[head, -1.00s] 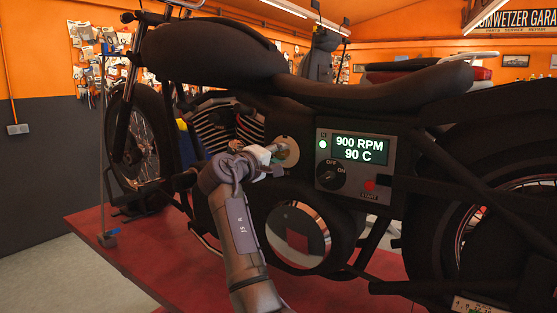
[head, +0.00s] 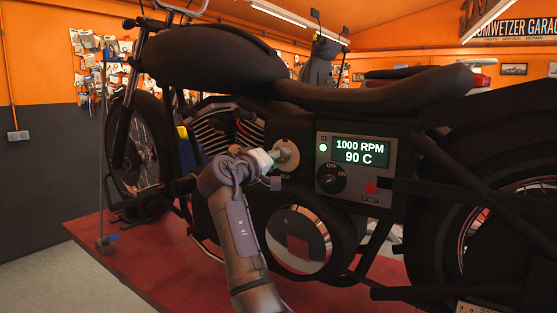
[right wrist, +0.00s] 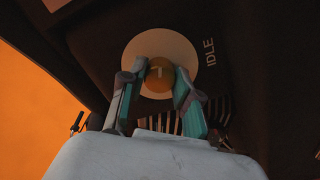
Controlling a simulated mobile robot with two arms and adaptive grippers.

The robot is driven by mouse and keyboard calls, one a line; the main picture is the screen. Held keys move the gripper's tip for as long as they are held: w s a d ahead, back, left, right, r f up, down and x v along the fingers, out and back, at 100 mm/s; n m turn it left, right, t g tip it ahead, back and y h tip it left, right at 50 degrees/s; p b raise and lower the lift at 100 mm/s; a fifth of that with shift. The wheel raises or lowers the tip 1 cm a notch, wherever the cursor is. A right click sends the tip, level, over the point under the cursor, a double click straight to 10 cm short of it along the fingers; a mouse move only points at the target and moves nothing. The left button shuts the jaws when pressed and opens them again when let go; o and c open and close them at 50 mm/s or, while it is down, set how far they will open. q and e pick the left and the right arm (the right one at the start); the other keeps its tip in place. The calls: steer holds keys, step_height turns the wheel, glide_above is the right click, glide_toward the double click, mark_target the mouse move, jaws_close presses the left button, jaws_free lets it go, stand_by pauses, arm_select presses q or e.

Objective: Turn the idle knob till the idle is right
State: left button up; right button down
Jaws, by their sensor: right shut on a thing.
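The idle knob (right wrist: 158,78) is a small brass-coloured knob with a pale pointer mark, on a round cream plate (right wrist: 187,49) beside the word IDLE. In the head view the plate (head: 291,154) shows on the motorcycle's side. My right gripper (right wrist: 158,88) is shut on the knob, one finger on each side. In the head view the right gripper (head: 272,160) covers most of the knob. The display (head: 361,151) on the grey panel reads 1000 RPM and 90 C. My left gripper is not in view.
The panel holds an OFF/ON switch (head: 332,178), a red START button (head: 370,188) and a lit green lamp (head: 323,147). The dark motorcycle (head: 210,60) stands on a red lift platform (head: 115,245). Grey floor is clear at the lower left.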

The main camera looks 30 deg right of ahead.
steer(key=shift+f, duration=0.2)
steer(key=c, duration=0.8)
jaws_free()
steer(key=shift+r, duration=0.15)
steer(key=v, duration=1.2)
